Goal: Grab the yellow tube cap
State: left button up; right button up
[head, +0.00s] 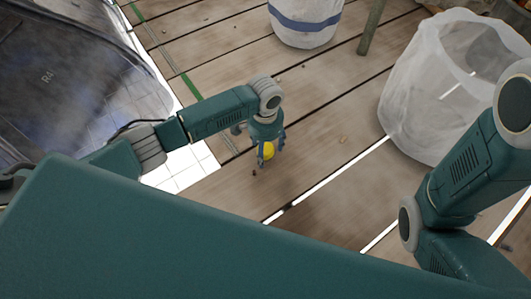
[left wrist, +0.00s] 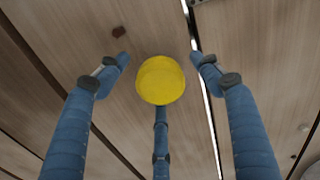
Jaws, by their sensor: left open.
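The yellow tube cap (left wrist: 160,80) is a small round yellow piece. In the left wrist view it sits in the middle, between the spread blue fingers of my left gripper (left wrist: 165,75). The fingers are open, with visible gaps between the two upper fingertips and the cap; the lower middle finger reaches up to the cap's lower edge in the picture, and I cannot tell if it touches. In the head view the cap (head: 268,151) shows partly behind the fingers of my left gripper (head: 268,160), which points down at the planks. My right gripper is not in view.
The floor is wooden planks (head: 330,95) with bright gaps. A translucent white bag (head: 420,110) stands at the right, and a white bag with a blue band (head: 305,22) at the top. Small brown bits lie scattered around. A dark glossy panel marked R4 (head: 60,75) is at the left.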

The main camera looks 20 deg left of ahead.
pick_arm(q)
jog(key=c, duration=1)
jog(key=shift+r, duration=0.1)
jog(key=shift+c, duration=0.2)
